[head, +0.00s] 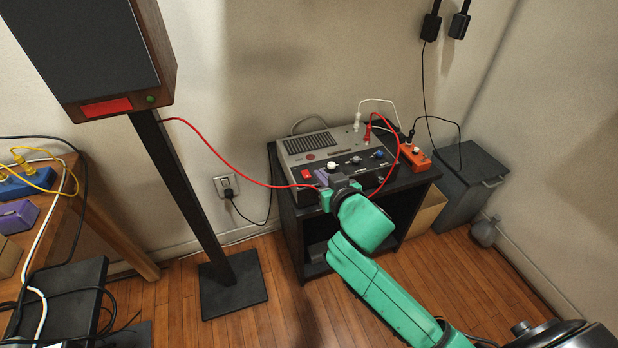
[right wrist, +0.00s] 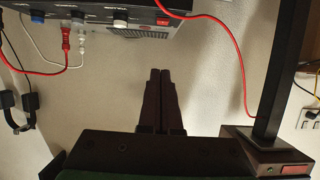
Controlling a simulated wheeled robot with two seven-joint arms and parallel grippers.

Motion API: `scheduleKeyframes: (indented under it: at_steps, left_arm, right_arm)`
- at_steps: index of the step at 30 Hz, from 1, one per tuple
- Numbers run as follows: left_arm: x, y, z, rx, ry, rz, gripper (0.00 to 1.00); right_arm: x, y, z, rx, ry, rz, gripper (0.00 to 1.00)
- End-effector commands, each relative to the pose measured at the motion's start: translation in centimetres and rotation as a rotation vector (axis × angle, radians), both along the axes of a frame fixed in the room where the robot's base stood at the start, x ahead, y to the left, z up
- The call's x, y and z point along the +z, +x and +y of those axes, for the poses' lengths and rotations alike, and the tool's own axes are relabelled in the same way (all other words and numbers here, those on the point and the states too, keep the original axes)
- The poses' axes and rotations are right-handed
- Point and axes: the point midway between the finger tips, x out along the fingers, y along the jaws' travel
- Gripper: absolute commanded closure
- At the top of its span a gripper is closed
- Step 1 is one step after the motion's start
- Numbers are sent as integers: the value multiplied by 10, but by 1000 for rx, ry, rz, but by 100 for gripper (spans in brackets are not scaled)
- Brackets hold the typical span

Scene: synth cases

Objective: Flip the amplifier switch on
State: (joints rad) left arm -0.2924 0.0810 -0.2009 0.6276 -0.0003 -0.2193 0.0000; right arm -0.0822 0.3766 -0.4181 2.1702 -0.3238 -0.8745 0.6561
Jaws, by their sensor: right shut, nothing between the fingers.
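The amplifier (head: 335,142) is a grey box with a vented top, knobs and a dark front panel. It stands on a black stand (head: 287,225). A red switch (head: 306,174) is at the left end of its front. I cannot tell whether the switch is on or off. My right gripper (head: 323,178) is in front of the amplifier, close to the switch in the head view. In the right wrist view my right gripper (right wrist: 160,72) is shut and empty, with the amplifier (right wrist: 110,18) and red switch (right wrist: 163,21) past the fingertips. My left gripper is not in view.
A red cable (head: 225,163) runs from the speaker (head: 110,60) on its pole to the amplifier. A wooden table (head: 105,222) is at left; a dark bin (head: 470,180) stands at right.

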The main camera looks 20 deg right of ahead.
Motion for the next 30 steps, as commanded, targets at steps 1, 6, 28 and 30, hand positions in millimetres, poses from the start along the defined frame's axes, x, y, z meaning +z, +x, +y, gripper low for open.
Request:
scheduleKeyframes:
  at_steps: [1, 6, 28, 30]
  left_arm:
    - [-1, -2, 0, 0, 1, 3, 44]
    - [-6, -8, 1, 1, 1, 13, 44]
    - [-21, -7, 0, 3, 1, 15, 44]
    - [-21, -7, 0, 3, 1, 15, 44]
  right_arm:
    - [-2, 6, 0, 0, 0, -1, 100]
    - [-15, 38, 2, -1, 0, -1, 100]
    - [-74, 83, 6, 2, 1, 1, 100]
    - [-74, 83, 6, 1, 0, 1, 100]
